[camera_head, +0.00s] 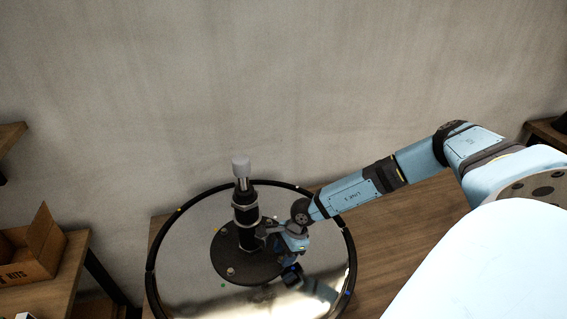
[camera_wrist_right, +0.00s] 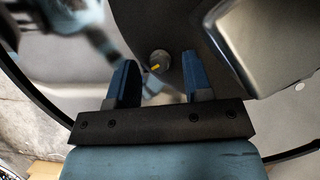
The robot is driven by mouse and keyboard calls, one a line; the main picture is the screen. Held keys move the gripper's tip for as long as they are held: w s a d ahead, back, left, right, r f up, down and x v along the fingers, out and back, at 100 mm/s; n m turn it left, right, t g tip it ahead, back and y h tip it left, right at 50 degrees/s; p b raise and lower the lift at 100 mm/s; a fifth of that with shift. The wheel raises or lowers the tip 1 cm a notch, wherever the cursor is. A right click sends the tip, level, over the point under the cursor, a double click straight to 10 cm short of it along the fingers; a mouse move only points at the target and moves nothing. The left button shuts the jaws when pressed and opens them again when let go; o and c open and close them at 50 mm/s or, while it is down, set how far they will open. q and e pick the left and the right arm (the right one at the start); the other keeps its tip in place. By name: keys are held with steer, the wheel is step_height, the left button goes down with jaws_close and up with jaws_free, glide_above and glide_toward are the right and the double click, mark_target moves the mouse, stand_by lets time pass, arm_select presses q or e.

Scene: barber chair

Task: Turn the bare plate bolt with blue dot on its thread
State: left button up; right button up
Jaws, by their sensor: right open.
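A dark round base plate (camera_head: 222,255) carries an upright black post with a grey cap (camera_head: 241,166). A small bolt (camera_head: 230,271) stands on the plate's front left; others on the plate are too small to tell apart. My right gripper (camera_head: 268,232) is low over the plate's right side, beside the post. In the right wrist view its two blue fingers (camera_wrist_right: 160,65) are open. A pale round bolt head (camera_wrist_right: 158,60) with a yellow mark shows between the fingertips, apparently not gripped. I cannot make out a blue dot on any bolt thread. My left gripper is not in view.
The plate stands on a round mirror-like disc with a black rim (camera_head: 152,265), on a wooden table (camera_head: 400,225). Coloured dots sit around the disc. A cardboard box (camera_head: 35,250) is on a shelf at left. The wall is behind.

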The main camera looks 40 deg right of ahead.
steer(key=shift+f, duration=0.1)
jaws_close()
